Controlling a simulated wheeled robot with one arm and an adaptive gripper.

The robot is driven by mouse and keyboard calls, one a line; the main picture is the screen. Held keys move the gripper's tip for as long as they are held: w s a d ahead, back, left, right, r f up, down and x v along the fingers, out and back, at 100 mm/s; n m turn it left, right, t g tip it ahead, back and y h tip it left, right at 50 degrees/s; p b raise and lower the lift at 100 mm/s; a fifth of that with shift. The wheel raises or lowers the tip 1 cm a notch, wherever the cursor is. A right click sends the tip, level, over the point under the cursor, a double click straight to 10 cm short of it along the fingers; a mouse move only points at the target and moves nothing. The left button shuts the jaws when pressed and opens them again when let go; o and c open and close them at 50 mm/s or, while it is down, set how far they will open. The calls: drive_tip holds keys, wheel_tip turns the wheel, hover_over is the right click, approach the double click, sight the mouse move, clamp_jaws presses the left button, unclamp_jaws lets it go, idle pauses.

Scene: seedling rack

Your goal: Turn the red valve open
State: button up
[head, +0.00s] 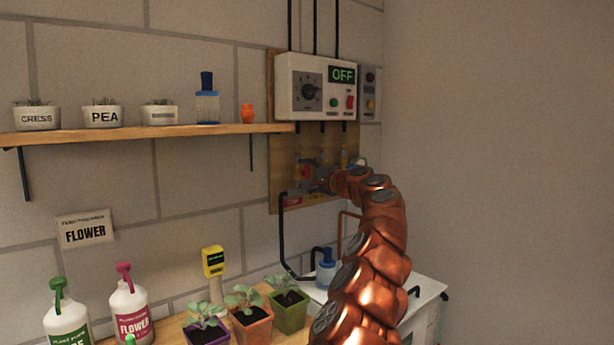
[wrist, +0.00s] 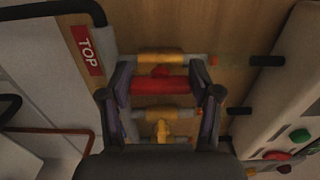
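The red valve is on the wooden board below the control box, and its red bar handle (wrist: 158,86) shows in the wrist view. The bar lies parallel to its pipe, which has a brass-coloured body (wrist: 160,59). My gripper (wrist: 160,82) has one finger at each end of the red bar, and the bar fills the gap between them. The fingers appear to touch its ends; the contact itself is partly hidden. In the head view my gripper (head: 313,178) is at the board, and my arm and gripper hide much of the valve.
A second pipe with a yellow valve handle (wrist: 162,131) runs close beside the red one. The control box (head: 315,87) above reads OFF. A shelf (head: 160,134) with pots is left of the board. Seedling pots (head: 250,318) and bottles (head: 130,308) stand below. The right wall is bare.

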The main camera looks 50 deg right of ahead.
drive_tip(key=o, duration=0.4)
drive_tip(key=shift+o, duration=0.2)
drive_tip(key=shift+s, duration=0.1)
drive_tip(key=shift+s+r, duration=0.1)
drive_tip(key=shift+s, duration=0.65)
drive_tip(key=shift+s+a, duration=0.2)
drive_tip(key=shift+s, duration=0.95)
approach(309, 174)
drive_tip(key=shift+s+a, duration=0.2)
drive_tip(key=shift+s, duration=0.3)
